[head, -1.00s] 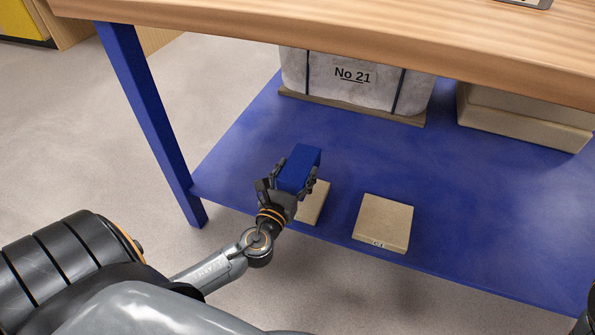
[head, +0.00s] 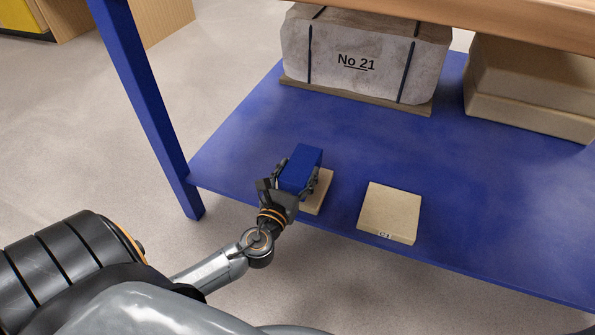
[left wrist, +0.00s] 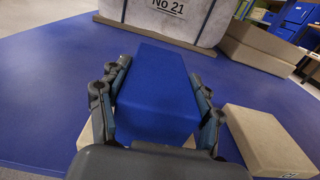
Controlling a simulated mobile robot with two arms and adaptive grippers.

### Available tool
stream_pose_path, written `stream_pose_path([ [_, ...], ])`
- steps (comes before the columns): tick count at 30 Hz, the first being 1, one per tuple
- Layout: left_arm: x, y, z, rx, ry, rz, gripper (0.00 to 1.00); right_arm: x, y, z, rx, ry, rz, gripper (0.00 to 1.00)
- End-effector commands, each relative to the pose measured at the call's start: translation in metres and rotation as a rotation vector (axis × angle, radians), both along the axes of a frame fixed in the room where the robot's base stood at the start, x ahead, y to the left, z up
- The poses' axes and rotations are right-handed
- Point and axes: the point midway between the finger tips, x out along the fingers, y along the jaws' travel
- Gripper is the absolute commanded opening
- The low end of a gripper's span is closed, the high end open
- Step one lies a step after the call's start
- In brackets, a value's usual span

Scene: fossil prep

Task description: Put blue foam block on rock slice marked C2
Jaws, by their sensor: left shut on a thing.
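The blue foam block (head: 302,165) is held in my left gripper (head: 298,178), with one finger on each side. The left wrist view also shows the block (left wrist: 158,92) between the fingers. A beige rock slice (head: 319,193) lies on the blue shelf beneath the block, partly covered by the block and gripper; its mark is hidden. I cannot tell whether the block touches it. A second beige slice (head: 390,211) lies apart to the right, with a small mark that looks like C1. My right gripper is not in view.
The blue shelf (head: 240,150) is clear around the slices. Behind stands a wrapped bundle marked No 21 (head: 362,85), with beige boxes (head: 530,85) at back right. A blue table leg (head: 150,115) rises at left, and the wooden tabletop (head: 500,22) hangs above.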

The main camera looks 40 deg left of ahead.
Motion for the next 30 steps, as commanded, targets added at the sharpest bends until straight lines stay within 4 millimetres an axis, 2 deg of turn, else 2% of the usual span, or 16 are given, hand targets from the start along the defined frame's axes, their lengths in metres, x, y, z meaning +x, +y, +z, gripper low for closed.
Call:
stream_pose_path([
  [18,0.000,0.000,-0.012,0.000,0.000,0.000,0.37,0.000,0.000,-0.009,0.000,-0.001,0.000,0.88],
  [19,0.000,0.000,-0.011,0.000,0.000,0.000,0.69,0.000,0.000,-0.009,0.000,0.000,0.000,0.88],
  [22,0.000,0.000,-0.011,0.000,0.000,0.000,0.89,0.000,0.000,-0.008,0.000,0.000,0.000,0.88],
  [30,0.000,0.000,-0.011,0.000,0.000,0.000,0.92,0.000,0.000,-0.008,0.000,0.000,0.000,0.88],
])
